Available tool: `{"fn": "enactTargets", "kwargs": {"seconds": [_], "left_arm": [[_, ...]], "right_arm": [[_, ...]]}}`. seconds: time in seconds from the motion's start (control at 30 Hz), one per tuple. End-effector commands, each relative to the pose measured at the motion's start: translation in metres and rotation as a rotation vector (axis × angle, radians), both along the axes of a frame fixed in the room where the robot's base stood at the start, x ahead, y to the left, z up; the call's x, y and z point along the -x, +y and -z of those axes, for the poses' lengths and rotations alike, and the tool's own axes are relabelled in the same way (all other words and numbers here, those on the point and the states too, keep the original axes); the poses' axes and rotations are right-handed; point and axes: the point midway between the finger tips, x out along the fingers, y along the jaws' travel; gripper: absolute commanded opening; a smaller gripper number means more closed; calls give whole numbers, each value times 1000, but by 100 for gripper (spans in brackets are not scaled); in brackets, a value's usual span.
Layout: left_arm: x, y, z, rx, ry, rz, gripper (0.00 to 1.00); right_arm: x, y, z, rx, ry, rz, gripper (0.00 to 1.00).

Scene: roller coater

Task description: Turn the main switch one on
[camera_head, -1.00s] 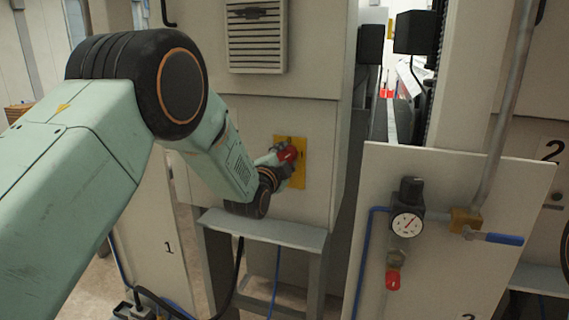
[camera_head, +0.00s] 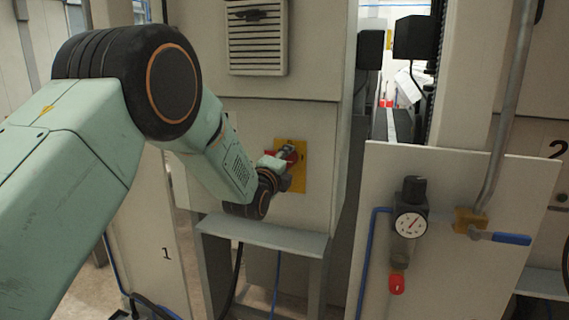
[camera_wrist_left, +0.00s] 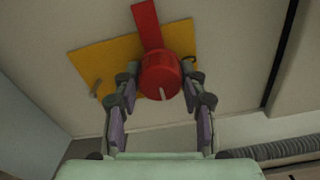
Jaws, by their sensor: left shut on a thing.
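The main switch is a red rotary knob with a bar-shaped handle on a yellow plate (camera_head: 293,179), fixed to the beige cabinet front. In the left wrist view the red knob (camera_wrist_left: 161,74) stands between my fingers, its bar pointing up and a pale mark on its face. The yellow plate (camera_wrist_left: 92,66) looks tilted there. My left gripper (camera_head: 287,160) is at the knob, shut on it, and partly hides it in the head view. My right gripper is not in view.
A vented grille (camera_head: 256,38) sits above the switch, and a grey ledge (camera_head: 262,233) juts out below it. To the right a panel carries a pressure gauge (camera_head: 409,224) and a blue-handled valve (camera_head: 500,239). A narrow gap separates the cabinet from this panel.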

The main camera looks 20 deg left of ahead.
Motion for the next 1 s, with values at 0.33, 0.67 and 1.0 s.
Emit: {"fn": "enactTargets", "kwargs": {"seconds": [0.33,0.67,1.0], "left_arm": [[0,-1,-1,-21,-3,4,11],[0,-1,0,-19,-1,2,55],[0,0,0,-17,1,1,65]], "right_arm": [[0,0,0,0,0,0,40],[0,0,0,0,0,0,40],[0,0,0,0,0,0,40]]}}
